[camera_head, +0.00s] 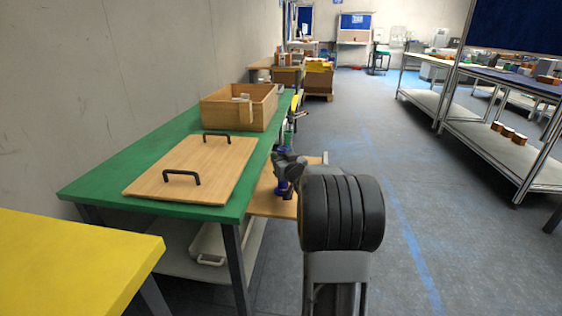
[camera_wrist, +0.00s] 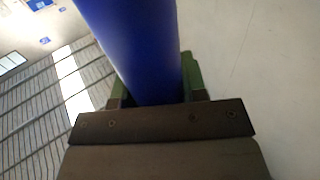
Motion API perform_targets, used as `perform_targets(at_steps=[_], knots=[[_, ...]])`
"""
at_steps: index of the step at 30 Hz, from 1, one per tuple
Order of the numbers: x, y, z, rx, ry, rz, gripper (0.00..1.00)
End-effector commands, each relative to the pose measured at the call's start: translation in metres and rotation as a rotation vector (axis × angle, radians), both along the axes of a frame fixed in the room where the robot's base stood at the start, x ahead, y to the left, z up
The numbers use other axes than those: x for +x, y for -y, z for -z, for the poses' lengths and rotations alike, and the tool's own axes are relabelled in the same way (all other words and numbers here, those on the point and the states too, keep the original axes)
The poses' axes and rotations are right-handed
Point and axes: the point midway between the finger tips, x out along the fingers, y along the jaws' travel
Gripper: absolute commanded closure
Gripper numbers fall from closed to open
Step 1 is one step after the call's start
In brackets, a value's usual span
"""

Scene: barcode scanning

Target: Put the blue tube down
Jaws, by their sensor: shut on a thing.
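The blue tube (camera_wrist: 135,45) fills the upper middle of the wrist view, smooth and large. My gripper (camera_wrist: 155,88) is shut on it, with a green-edged finger on each side. The tube's far end runs out of the wrist view, so I cannot see what it touches. In the head view my arm reaches forward along the right side of the green table (camera_head: 105,185). Small blue parts show by the wrist there, but I cannot tell whether they belong to the tube.
A wooden board with two black handles (camera_head: 190,170) lies on the green table, with an open wooden box (camera_head: 238,106) behind it. A low wooden shelf (camera_head: 268,203) juts out beside the table. A yellow table (camera_head: 70,260) is at front left. The floor (camera_head: 450,240) at right is clear.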

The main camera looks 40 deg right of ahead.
Motion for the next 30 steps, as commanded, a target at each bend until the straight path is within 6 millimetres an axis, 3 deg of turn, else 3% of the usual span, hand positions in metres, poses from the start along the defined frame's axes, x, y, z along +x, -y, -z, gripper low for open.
perform_targets(at_steps=[11,12,19,30], knots=[[0.0000,0.0000,0.0031,-0.002,0.003,0.000,1.00],[-0.0001,0.0000,0.0024,0.000,0.001,0.000,0.57],[-0.0001,0.0001,0.0023,0.000,0.001,0.000,0.35],[-0.0059,-0.0003,-0.0031,0.000,0.000,0.002,0.35]])
